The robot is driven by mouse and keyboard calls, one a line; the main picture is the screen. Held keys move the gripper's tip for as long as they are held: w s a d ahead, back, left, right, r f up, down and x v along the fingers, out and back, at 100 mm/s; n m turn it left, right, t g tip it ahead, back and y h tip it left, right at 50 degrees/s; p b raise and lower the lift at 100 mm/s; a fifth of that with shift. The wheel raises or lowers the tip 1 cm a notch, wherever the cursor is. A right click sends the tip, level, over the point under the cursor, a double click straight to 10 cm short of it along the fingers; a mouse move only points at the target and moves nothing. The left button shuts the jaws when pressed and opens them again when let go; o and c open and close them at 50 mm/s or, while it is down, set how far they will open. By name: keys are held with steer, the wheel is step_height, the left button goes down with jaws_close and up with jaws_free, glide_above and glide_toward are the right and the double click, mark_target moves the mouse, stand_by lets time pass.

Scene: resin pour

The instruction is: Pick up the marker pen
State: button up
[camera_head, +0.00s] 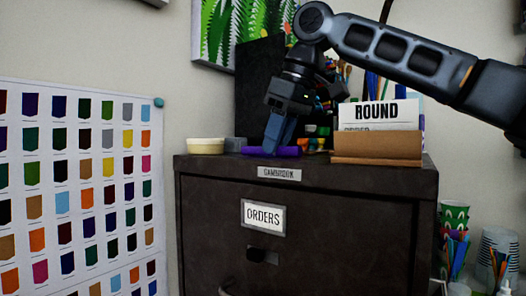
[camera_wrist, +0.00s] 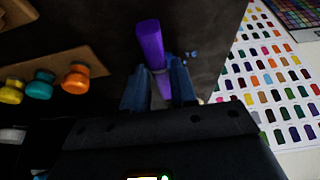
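The purple marker pen (camera_head: 271,151) lies on the top of the dark filing cabinet (camera_head: 306,190), near its front edge. My gripper (camera_head: 276,148) reaches down to it from above. One end of the pen sticks out beyond the fingertips. The pen appears to rest on the cabinet top, with no clear gap beneath it.
A cream round tub (camera_head: 205,146) and a small grey block (camera_head: 235,145) stand left of the pen. A brown card holder (camera_head: 377,147) with a "ROUND" card is to the right. Colored jars (camera_wrist: 76,79) sit in a wooden rack. Brushes and a dark panel stand behind.

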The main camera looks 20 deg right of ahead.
steer(key=shift+c, duration=0.2)
jaws_close()
steer(key=shift+r, duration=0.1)
